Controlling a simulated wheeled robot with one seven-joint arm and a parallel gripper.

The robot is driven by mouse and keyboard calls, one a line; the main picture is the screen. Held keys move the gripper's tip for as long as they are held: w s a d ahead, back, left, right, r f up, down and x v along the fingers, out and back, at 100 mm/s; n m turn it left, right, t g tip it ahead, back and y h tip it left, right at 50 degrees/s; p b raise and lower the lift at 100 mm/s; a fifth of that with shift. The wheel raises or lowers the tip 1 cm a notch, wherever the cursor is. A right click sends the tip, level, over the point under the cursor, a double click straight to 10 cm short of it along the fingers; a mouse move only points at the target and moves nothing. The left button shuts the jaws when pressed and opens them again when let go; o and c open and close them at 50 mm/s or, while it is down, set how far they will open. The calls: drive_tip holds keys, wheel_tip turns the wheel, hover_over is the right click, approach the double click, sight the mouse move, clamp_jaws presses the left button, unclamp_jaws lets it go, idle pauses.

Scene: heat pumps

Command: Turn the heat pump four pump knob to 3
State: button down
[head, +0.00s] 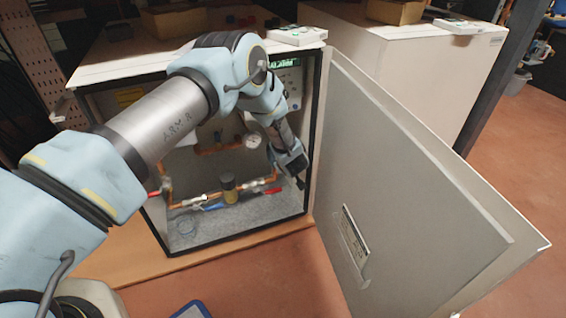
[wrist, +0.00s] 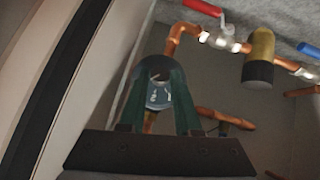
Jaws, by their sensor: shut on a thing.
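The open heat pump cabinet (head: 312,130) stands in the middle of the head view. My arm reaches inside it, and my gripper (head: 299,180) is at the right side of the interior, pointing down. In the wrist view my gripper (wrist: 158,75) has its two dark green fingers on either side of a round grey, knob-like thing (wrist: 159,93) with a dark rim, and is shut on it. I cannot read a number or setting on it. In the head view this thing is hidden by my gripper.
Copper pipes carry a red-handled valve (wrist: 203,7) and a yellow-and-black cylinder (head: 229,188), with a round gauge (head: 252,141) above. The cabinet door (head: 400,180) is swung open to the right. A second cabinet (head: 415,75) stands behind. The red floor in front is mostly clear.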

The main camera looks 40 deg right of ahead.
idle(0.5)
drive_tip(key=c, duration=0.6)
unclamp_jaws()
drive_tip(key=p+v, duration=0.1)
drive_tip(key=v, duration=0.9)
drive_tip(key=shift+s+r+p, duration=0.3)
drive_tip(key=shift+r+p, duration=0.05)
